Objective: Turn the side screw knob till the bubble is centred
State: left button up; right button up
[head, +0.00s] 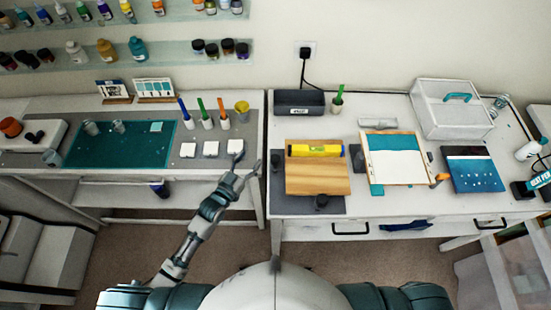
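A wooden board (318,181) lies on a dark mat (285,204) on the right-hand table. A yellow spirit level (328,150) rests across its back edge; its green vial shows, but the bubble is too small to read. Dark knobs sit around the board: one at the right side (357,158), one at the front edge (321,202) and one at the left side (277,160). My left gripper (248,158) is open and empty, left of the board and apart from it, near the gap between the tables. My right gripper is not in view.
A black box (299,103) with a cable stands behind the board. A framed white panel (396,160), a blue panel (474,170) and a clear case (451,106) occupy the table's right. The left table holds a teal mat (120,150), white blocks (211,148) and bottles (204,116).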

pick_arm(q)
jog(key=a, duration=1.1)
jog(key=shift+s, duration=0.3)
dwell(0.3)
dwell(0.4)
jog(key=v, duration=1.2)
jog(key=shift+f, duration=0.1)
